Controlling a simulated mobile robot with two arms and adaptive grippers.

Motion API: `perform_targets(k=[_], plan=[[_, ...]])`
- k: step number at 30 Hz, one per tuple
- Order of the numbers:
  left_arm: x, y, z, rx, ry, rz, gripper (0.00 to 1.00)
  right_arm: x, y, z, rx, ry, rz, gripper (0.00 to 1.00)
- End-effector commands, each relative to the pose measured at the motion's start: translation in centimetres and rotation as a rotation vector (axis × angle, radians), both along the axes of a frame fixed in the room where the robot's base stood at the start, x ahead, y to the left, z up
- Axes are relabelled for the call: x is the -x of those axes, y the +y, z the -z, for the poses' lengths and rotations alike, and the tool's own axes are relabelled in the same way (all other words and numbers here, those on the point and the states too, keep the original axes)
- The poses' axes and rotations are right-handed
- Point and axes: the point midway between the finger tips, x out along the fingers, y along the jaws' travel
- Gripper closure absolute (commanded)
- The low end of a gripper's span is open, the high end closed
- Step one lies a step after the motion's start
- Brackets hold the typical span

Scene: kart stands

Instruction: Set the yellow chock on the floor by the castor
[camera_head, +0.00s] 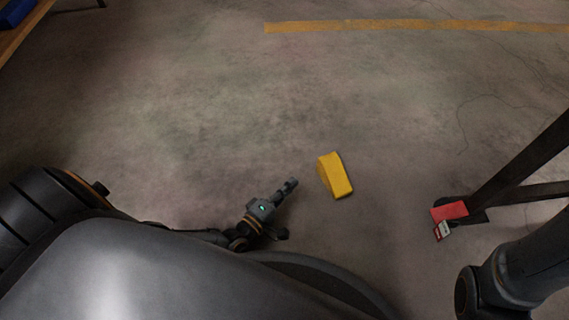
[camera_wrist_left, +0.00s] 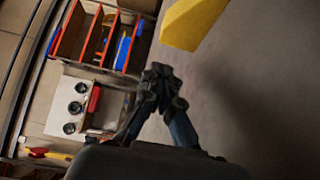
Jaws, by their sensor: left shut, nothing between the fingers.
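The yellow chock (camera_head: 336,175), a wedge-shaped block, lies on the bare concrete floor near the middle of the head view. In the left wrist view the yellow chock (camera_wrist_left: 192,20) is cut off by the top edge. My left gripper (camera_head: 292,183) is shut and empty, to the left of the chock with a gap between them. Its closed fingertips (camera_wrist_left: 162,78) also show in the left wrist view, below the chock. A dark foot, perhaps the castor, is at the bottom of a dark post (camera_head: 520,162) at right, mostly hidden by a red piece (camera_head: 450,211).
A small red-and-white tag (camera_head: 442,231) hangs below the red piece. A yellow floor line (camera_head: 400,25) crosses the far floor. The left wrist view shows a red-edged shelf unit (camera_wrist_left: 92,38) with bins. Floor between chock and post is clear.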

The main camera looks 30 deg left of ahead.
Motion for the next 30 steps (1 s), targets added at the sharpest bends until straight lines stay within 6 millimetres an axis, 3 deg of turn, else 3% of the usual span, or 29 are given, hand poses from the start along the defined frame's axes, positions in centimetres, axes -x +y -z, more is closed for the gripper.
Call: perform_targets(k=[1,6,12,30], plan=[[-1.3,-0.3,0.5,0.003,-0.005,0.0,1.0,0.0,0.0,1.3,0.0,0.0,0.0,0.21],[-4.7,-1.0,0.5,0.003,-0.005,0.0,1.0,0.0,0.0,3.1,0.0,0.0,0.0,0.21],[-6.3,-3.4,0.3,0.003,-0.001,0.001,1.0,0.0,0.0,4.5,0.0,0.0,0.0,0.21],[-6.6,-4.5,-0.1,0.001,0.001,0.001,1.0,0.0,0.0,4.6,0.001,-0.001,0.0,0.21]])
